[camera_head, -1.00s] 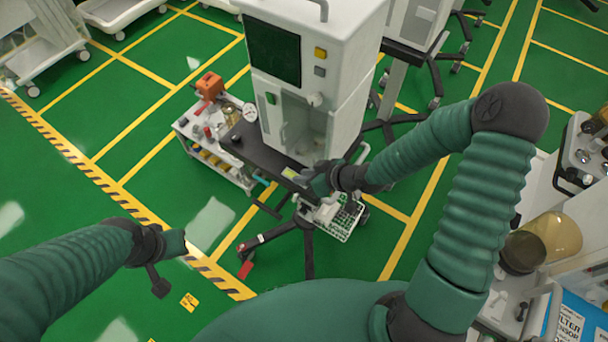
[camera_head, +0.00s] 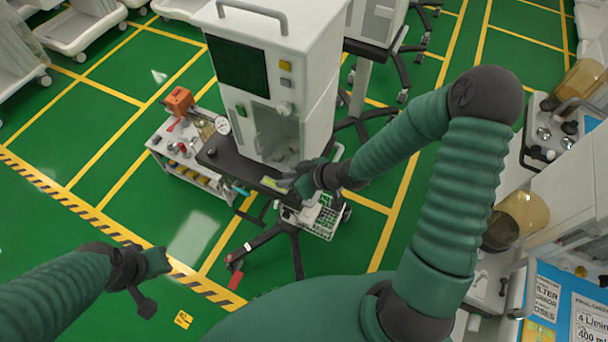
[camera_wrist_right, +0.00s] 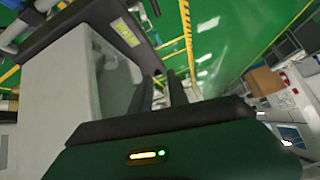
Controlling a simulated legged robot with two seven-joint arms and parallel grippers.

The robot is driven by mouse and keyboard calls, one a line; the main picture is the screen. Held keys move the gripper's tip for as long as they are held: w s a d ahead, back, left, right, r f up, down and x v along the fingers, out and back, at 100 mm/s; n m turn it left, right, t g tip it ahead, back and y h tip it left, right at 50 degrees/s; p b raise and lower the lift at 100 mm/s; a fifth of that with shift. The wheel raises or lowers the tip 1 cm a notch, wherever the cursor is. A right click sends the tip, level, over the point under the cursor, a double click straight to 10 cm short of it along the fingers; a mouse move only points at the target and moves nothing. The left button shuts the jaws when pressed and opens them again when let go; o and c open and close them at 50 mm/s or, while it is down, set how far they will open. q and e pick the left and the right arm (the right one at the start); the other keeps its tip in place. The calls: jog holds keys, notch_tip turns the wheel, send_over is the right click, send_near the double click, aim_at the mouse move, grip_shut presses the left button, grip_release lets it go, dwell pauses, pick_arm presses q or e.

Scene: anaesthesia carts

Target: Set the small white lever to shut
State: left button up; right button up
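A white anaesthesia machine (camera_head: 318,95) with a dark screen stands at the centre of the head view. A small pale knob (camera_head: 285,108) sits on its front, but I cannot tell whether it is the small white lever. No lever is clearly readable. My right gripper (camera_head: 284,182) is at the front edge of the machine's dark shelf (camera_head: 222,160), below that knob; whether it touches is unclear. In the right wrist view, its dark housing hides the lower middle and its fingers are hard to make out. My left gripper (camera_head: 158,275) hangs over the floor at lower left, away from the machine.
A low trolley (camera_head: 160,150) with an orange item (camera_head: 179,100) stands left of the machine. A wire basket (camera_head: 328,222) hangs below the right gripper. Another cart with a blue panel (camera_head: 580,305) is at right.

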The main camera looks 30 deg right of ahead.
jog(key=p+v, duration=0.8)
jog(key=v, duration=0.6)
jog(key=shift+s+d+r, duration=0.15)
jog(key=shift+d+r, duration=0.1)
jog(key=shift+f, duration=0.1)
